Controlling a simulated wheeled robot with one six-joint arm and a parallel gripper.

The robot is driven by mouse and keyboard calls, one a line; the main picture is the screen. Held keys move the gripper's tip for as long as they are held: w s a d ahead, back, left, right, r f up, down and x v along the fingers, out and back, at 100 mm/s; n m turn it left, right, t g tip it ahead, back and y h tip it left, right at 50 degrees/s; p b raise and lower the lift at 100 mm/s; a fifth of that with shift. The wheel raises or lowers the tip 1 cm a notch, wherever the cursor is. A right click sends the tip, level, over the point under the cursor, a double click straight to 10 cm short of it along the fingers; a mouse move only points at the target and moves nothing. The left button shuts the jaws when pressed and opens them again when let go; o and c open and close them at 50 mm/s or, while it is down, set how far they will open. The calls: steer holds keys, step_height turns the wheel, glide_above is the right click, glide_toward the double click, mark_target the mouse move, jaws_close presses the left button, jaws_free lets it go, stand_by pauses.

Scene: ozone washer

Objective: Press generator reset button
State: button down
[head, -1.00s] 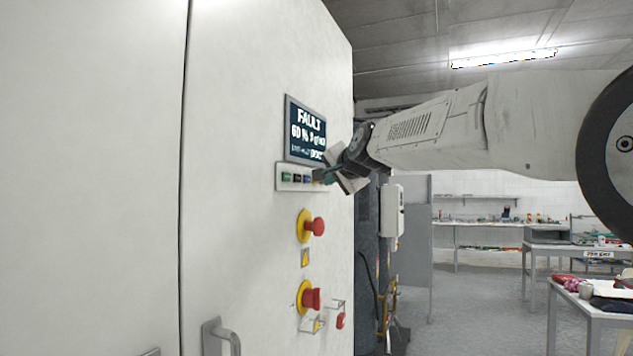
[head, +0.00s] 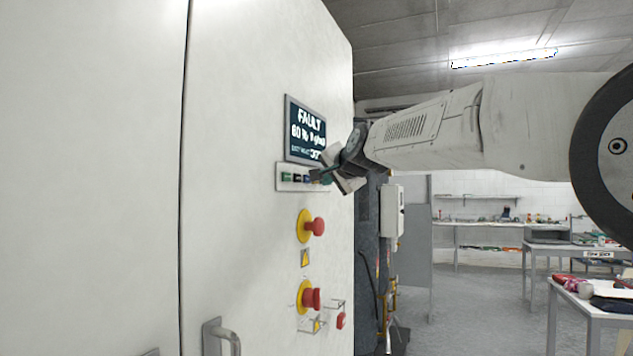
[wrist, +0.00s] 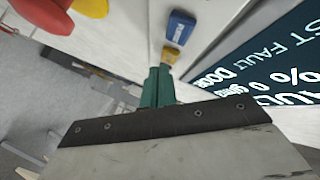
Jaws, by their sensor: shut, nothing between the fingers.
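The generator cabinet's button strip (head: 294,178) sits below a dark display (head: 305,130) that reads FAULT. Green and dark buttons show on the strip in the head view, with labels too small to read. In the wrist view a blue button (wrist: 180,27) and a small amber piece (wrist: 171,54) lie in line beyond my fingertips. My gripper (head: 322,175) is shut and empty, with its green fingers (wrist: 157,88) at the right end of the strip. The tips overlap the amber piece in the wrist view. I cannot tell whether they touch it. The button behind the tips is partly hidden.
Two red mushroom knobs on yellow collars, an upper one (head: 314,227) and a lower one (head: 311,298), stick out below the strip. A cabinet handle (head: 222,338) is at the bottom. Workbenches (head: 590,312) stand at the right, with clear floor (head: 470,310) between.

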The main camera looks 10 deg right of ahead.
steer(key=shift+w+a, duration=0.3)
steer(key=shift+a, duration=0.1)
stand_by(0.7)
stand_by(0.3)
steer(key=shift+s+d, duration=0.5)
steer(key=shift+d, duration=0.1)
steer(key=s+d, duration=0.1)
steer(key=d, duration=0.1)
steer(key=s+d, duration=0.2)
stand_by(0.4)
stand_by(0.6)
